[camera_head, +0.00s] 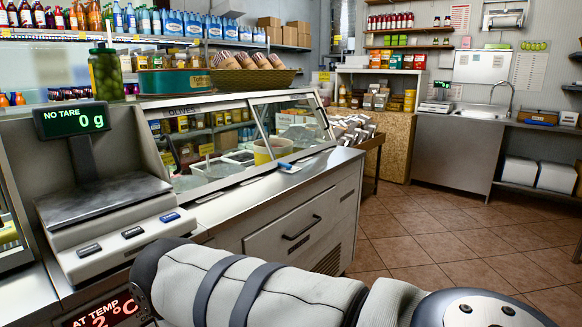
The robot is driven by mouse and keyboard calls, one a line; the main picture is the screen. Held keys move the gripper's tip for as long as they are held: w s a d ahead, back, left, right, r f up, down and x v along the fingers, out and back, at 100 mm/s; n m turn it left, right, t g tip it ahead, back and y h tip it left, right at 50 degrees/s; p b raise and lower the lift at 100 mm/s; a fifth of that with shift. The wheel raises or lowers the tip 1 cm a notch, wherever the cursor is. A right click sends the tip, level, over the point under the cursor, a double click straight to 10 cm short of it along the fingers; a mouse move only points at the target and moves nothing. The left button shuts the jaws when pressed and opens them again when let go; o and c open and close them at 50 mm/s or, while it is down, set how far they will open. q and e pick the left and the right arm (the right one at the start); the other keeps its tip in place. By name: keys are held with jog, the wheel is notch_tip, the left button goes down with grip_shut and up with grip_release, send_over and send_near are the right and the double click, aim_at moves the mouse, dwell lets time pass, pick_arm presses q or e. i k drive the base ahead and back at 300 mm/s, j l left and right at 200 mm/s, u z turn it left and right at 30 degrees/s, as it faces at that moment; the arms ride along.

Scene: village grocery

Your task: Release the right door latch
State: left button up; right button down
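I cannot make out a door latch that is clearly the right one. The closest thing is a dark bar handle (302,228) on the grey front panel (275,243) below the glass display counter; the panel looks closed. A padded, pale part of one of my arms crosses the bottom of the view in front of the counter. Neither of my grippers shows, so their state and what they touch are hidden.
A scale (105,200) reading 0 g stands on the left counter. A red temperature display (103,310) is below it. The glass display case (225,150) runs along the middle. The tiled floor (440,240) is clear at right, before a steel sink unit (455,150).

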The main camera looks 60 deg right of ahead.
aim_at(289, 166)
jog(key=z, duration=2)
jog(key=i+l+u, duration=0.45)
jog(key=l, duration=0.15)
jog(key=i+l+u, duration=0.1)
jog(key=l+u, duration=0.15)
jog(key=i+l+u, duration=0.2)
jog(key=l, duration=0.25)
jog(key=l+u, duration=0.45)
jog(key=l, duration=0.35)
jog(key=i, duration=0.05)
